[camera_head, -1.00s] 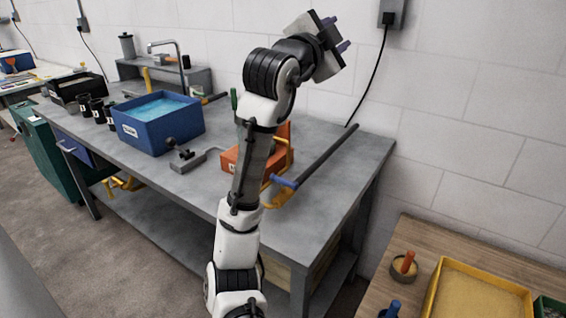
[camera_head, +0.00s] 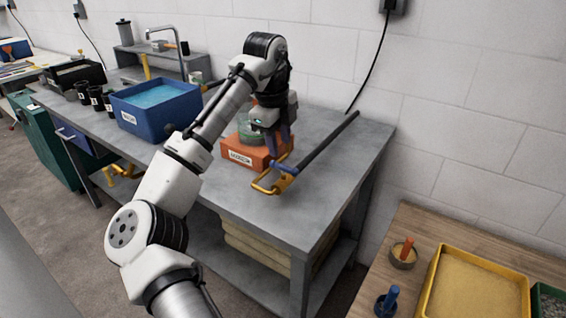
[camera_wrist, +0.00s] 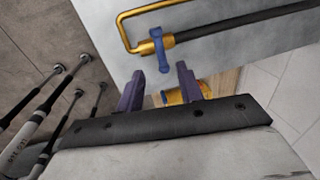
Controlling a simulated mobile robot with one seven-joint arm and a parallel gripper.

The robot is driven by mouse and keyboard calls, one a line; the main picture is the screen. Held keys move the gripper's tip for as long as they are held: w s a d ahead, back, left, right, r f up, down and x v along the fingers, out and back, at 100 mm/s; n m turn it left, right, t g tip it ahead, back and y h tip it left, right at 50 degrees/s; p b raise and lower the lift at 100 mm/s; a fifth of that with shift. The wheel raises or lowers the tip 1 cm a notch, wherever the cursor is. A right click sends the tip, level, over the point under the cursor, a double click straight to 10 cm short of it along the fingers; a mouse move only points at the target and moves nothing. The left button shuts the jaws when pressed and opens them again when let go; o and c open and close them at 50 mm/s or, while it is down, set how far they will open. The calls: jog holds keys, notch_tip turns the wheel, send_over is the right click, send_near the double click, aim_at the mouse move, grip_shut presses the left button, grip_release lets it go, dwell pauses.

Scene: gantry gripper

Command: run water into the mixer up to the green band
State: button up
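An orange box with a white label (camera_head: 238,157) sits on the grey bench. A clear greenish vessel (camera_head: 247,128) shows at it, partly hidden by my wrist; I cannot read the label or make out a water level. A curved metal tap (camera_head: 181,56) rises at the back of the bench, behind a blue tub of water (camera_head: 128,122). My gripper (camera_head: 284,148) points down in front of the orange box's right side. In the wrist view my gripper (camera_wrist: 160,76) has its two purple fingers apart, with nothing between them.
A clamp-like tool with yellow frame (camera_head: 268,187), blue cross handle and long black bar (camera_head: 325,142) lies close to my gripper, over the bench's right part. Black cups (camera_head: 96,100) stand left of the tub. A wooden table with a yellow tray (camera_head: 434,290) is at lower right.

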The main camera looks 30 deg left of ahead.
aim_at(283, 166)
jog(key=f, duration=0.2)
jog(key=w+f, duration=0.1)
jog(key=f, duration=0.2)
jog(key=f+p, duration=0.1)
jog(key=f, duration=0.1)
jog(key=shift+w+f, duration=0.25)
jog(key=shift+f, duration=0.1)
jog(key=shift+c, duration=0.4)
grip_shut()
